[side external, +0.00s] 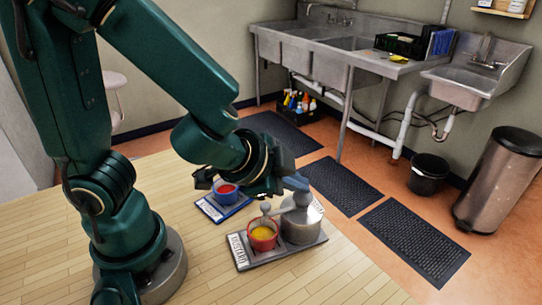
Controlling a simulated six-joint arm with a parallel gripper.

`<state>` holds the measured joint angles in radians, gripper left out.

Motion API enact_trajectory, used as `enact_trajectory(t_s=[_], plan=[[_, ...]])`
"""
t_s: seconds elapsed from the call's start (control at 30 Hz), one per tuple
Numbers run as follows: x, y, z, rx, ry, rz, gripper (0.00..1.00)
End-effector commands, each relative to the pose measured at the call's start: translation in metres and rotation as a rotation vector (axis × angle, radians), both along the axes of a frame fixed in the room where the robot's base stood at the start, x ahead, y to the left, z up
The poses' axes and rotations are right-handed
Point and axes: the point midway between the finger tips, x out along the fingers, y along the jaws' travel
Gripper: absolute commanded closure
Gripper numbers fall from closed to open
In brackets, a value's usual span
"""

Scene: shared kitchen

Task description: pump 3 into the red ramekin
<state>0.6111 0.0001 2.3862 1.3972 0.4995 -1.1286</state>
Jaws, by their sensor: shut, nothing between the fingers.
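The red ramekin (263,244) stands on a grey tray (258,256) labelled "MUSTARD" and holds yellow contents. Beside it on the same tray stands a grey metal pump dispenser (302,228); its spout reaches over the ramekin. My gripper (293,184) is shut and empty, at the top of the pump. I cannot tell whether it touches the pump head, which is partly hidden.
A blue ramekin (225,195) with red contents stands on a blue labelled tray (216,212) behind my gripper. Bare wooden tabletop (335,275) lies in front and to the right. Sinks, floor mats and bins are beyond the table.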

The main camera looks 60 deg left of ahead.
Motion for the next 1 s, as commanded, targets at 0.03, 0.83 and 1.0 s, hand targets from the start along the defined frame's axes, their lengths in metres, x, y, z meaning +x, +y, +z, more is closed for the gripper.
enact_trajectory(t_s=[0.03, 0.83, 1.0], plan=[[-0.0004, 0.0003, -0.0013, 0.002, 0.002, 0.000, 1.00], [-0.0005, -0.0004, -0.0082, -0.002, 0.001, -0.002, 1.00], [0.0000, -0.0001, -0.0007, -0.006, -0.001, 0.003, 1.00]])
